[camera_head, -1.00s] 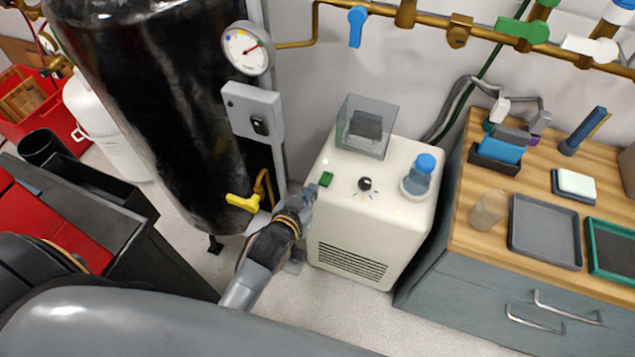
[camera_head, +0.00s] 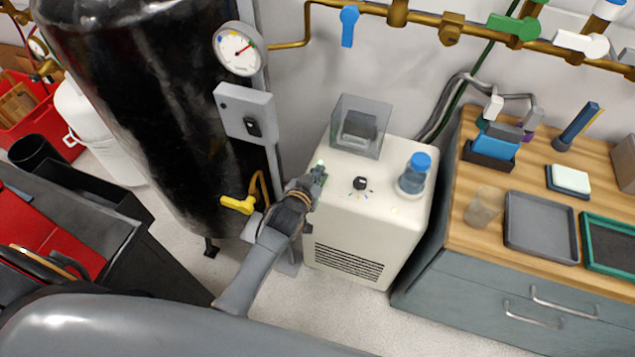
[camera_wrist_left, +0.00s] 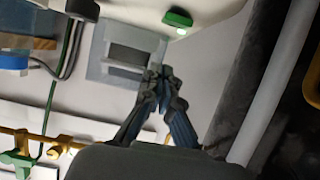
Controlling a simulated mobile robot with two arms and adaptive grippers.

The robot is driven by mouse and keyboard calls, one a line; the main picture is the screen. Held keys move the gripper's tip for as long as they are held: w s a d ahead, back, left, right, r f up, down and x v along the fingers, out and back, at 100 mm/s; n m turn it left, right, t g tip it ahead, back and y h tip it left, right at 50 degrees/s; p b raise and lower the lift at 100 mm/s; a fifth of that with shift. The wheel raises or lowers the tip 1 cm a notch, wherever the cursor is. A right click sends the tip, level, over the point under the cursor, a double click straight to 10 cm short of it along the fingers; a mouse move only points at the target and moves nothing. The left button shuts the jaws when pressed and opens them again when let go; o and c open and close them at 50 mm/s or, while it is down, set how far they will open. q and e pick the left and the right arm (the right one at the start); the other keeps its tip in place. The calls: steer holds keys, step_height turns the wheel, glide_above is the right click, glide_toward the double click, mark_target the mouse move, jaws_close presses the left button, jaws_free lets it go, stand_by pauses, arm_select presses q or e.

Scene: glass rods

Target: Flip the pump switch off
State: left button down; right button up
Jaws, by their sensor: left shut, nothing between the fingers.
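The white pump unit (camera_head: 365,225) stands on the floor between the black tank and the wooden counter. A green switch (camera_wrist_left: 178,18) on its top shows in the left wrist view with a bright glow beside it. In the head view my left gripper (camera_head: 320,173) mostly hides this switch, and a small green-white glow shows at the fingertips. My left gripper is shut and empty, with its tips at the unit's top left corner; I cannot tell whether they touch the switch. In the left wrist view the shut fingertips (camera_wrist_left: 161,74) are below the switch in the picture. My right gripper is not in view.
A black knob (camera_head: 360,183), a blue-capped bottle (camera_head: 415,174) and a clear grey box (camera_head: 361,126) sit on the unit. The black tank (camera_head: 140,100) with a yellow valve handle (camera_head: 238,204) stands close left. A grey box with a black switch (camera_head: 253,127) is mounted beside it.

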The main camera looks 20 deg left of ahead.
arm_select(q)
steer(key=shift+f, duration=2.05)
steer(key=shift+f, duration=0.1)
steer(key=shift+s+f+b, duration=0.2)
steer(key=shift+f+b, duration=0.1)
steer(key=shift+f, duration=0.15)
steer(key=shift+r+p, duration=0.85)
steer(key=shift+p, duration=0.05)
steer(key=shift+r, duration=0.1)
